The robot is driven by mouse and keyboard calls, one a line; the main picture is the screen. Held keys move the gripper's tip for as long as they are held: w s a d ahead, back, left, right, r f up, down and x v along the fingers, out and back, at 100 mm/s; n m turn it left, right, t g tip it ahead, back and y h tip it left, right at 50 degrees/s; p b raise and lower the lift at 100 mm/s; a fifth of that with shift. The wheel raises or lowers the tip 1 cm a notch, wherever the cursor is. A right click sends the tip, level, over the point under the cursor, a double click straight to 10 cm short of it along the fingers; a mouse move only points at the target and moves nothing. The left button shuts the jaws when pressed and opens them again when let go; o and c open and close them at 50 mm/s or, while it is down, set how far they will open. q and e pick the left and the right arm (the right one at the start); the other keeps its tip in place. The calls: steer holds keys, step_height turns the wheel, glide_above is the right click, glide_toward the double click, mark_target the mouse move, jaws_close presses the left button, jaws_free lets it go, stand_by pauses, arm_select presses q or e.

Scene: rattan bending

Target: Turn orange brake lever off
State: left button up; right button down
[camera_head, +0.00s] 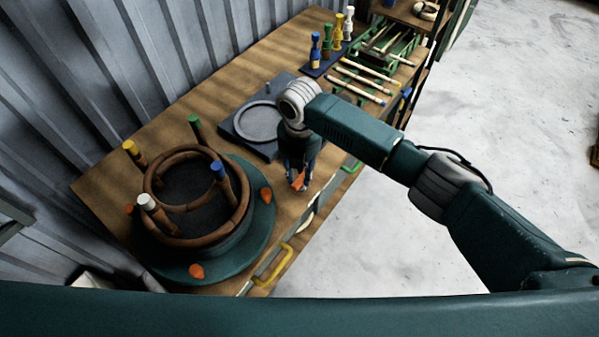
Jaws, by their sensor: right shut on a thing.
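My right gripper (299,184) reaches down over the front part of the wooden workbench. It is shut on an orange piece (298,181), which looks like the orange brake lever; the fingers hide part of it. The lever's base and exact angle are hard to make out. To the left of the gripper stands a round dark green turntable (255,236) with several other orange knobs on its rim, one of them (265,194) nearest the gripper. My left gripper is not in view.
A brown rattan ring frame (158,163) with coloured pegs sits on the turntable. Behind the gripper lies a dark plate with a round recess (257,122). A yellow handle (270,264) sticks out from the bench front.

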mark_target(299, 176)
steer(key=c, duration=1.4)
jaws_free()
steer(key=shift+w+r, duration=0.1)
step_height(299, 176, up, 12)
